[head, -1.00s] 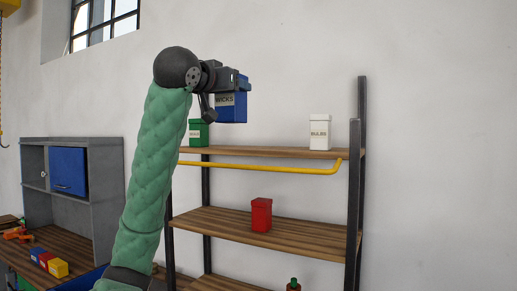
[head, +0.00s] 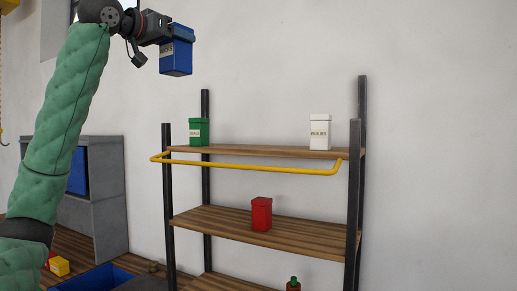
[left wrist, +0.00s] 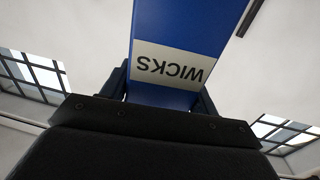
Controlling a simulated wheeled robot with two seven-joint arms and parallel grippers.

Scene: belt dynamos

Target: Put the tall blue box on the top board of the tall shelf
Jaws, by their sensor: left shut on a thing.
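My left gripper (head: 166,36) is shut on the tall blue box (head: 178,57) and holds it in the air, above and left of the top board (head: 265,152) of the tall shelf. The box hangs roughly upright, a little tilted. In the left wrist view the blue box (left wrist: 185,28) fills the jaws (left wrist: 160,98), and its white label reads WICKS. The top board carries a green box (head: 198,131) at its left end and a white box labelled BULBS (head: 320,132) towards its right. My right gripper is not in view.
A yellow rail (head: 245,168) runs along the front of the top board, between dark posts (head: 354,190). A red box (head: 261,214) stands on the middle board (head: 300,240). The top board is clear between the green and white boxes. A grey cabinet (head: 108,200) stands at left.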

